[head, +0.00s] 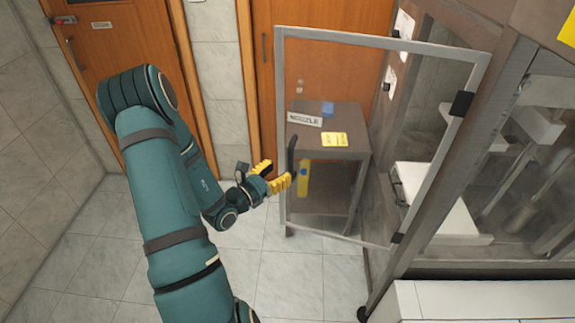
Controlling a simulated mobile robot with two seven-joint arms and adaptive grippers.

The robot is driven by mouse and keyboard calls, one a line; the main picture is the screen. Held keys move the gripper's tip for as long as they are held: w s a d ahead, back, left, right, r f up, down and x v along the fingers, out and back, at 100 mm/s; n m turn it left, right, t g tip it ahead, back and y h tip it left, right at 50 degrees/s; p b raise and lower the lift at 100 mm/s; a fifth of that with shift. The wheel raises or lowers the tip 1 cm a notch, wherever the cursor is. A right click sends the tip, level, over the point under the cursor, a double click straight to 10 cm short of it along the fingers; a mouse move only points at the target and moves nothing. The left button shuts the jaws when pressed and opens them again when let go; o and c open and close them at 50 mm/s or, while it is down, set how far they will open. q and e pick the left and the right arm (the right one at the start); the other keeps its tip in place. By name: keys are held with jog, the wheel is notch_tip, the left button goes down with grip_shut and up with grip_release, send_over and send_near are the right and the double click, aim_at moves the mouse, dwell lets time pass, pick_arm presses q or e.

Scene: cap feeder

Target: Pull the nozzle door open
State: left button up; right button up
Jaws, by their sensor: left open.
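The nozzle door (382,41) is a clear pane in a grey frame, with a "NOZZLE" label (304,120) on its left part. It stands swung out from the machine, attached along its right edge by black hinges. A dark vertical handle (291,154) is on its left edge. My left gripper (275,176) has yellow fingers, spread open, just left of the handle and close to it. I cannot tell whether they touch it. My right gripper is not in view.
The machine frame (487,120) rises on the right, with white parts inside. A small brown table (351,144) with yellow and blue items stands behind the pane. A white cabinet (480,299) is at lower right. Wooden doors (130,62) line the back; tiled floor (290,271) is clear.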

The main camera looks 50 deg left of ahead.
pick_arm(q)
jog(key=s, duration=0.6)
jog(key=shift+s, duration=0.15)
jog(key=shift+d, duration=0.1)
